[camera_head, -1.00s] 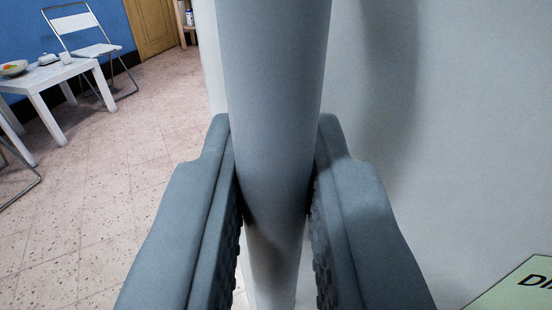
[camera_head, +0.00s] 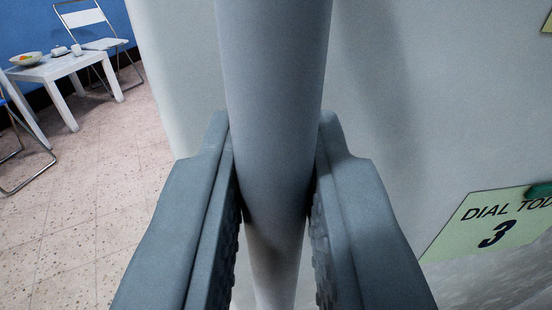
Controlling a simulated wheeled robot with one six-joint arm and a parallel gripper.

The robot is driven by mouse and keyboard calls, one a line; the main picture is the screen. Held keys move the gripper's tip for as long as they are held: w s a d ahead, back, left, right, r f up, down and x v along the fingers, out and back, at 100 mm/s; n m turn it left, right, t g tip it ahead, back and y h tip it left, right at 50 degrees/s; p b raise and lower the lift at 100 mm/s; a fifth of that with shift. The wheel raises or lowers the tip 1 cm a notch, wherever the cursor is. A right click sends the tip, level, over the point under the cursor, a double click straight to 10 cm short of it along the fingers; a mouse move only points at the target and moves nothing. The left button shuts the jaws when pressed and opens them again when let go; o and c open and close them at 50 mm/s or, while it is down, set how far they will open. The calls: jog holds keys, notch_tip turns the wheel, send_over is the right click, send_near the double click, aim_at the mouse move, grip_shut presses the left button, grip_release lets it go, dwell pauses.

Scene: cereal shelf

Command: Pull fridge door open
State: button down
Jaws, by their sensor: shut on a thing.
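The fridge door (camera_head: 400,130) is a pale grey-white panel filling the middle and right of the view, with its rounded edge left of my gripper. Its handle (camera_head: 273,80) is a smooth grey vertical bar in the middle of the picture. My gripper (camera_head: 272,165) is shut on the handle, with one dark grey finger on each side of the bar. The handle's lower part runs down between the fingers. Whether the door stands apart from the fridge body cannot be told from here.
A green-yellow note (camera_head: 490,222) with "DIAL" and a "3" is on the door at lower right. A white table (camera_head: 60,68) with a bowl and a white folding chair (camera_head: 95,30) stand at upper left. The tiled floor (camera_head: 95,200) on the left is clear.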

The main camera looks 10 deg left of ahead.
jog(key=shift+s, duration=0.1)
dwell(0.3)
jog(key=c, duration=1.4)
grip_release()
jog(key=shift+s, duration=0.1)
jog(key=s+d, duration=0.2)
jog(key=s, duration=0.9)
jog(key=shift+s, duration=0.35)
